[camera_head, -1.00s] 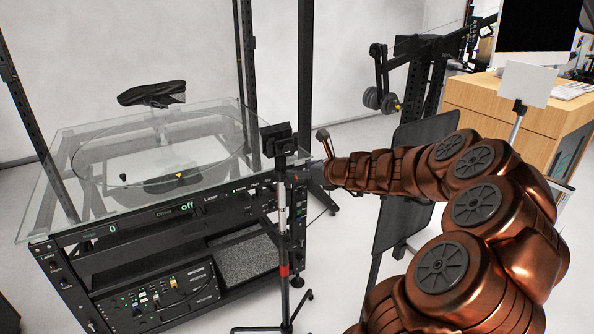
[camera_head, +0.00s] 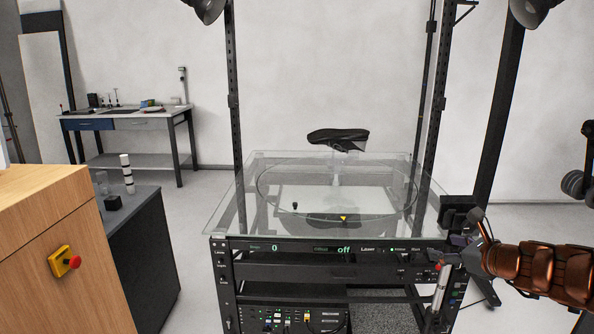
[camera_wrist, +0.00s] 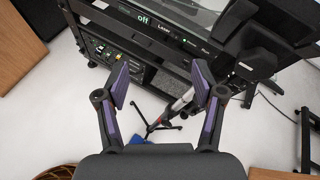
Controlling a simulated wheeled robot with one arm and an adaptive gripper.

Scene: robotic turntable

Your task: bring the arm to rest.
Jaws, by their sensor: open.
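My arm (camera_head: 545,270) reaches in from the right edge of the head view, stretched toward the front right corner of the turntable rig. My gripper (camera_wrist: 160,70) is open and empty in the wrist view, its two purple-padded fingers spread wide. Between and beyond the fingers are the floor and a thin tripod stand (camera_wrist: 179,105).
A wooden cabinet (camera_head: 50,225) with a yellow and red stop button (camera_head: 64,261) stands close at left. A dark bench (camera_head: 140,230) is beside it. A black boxy device (camera_head: 458,214) tops the stand at the rig's right corner.

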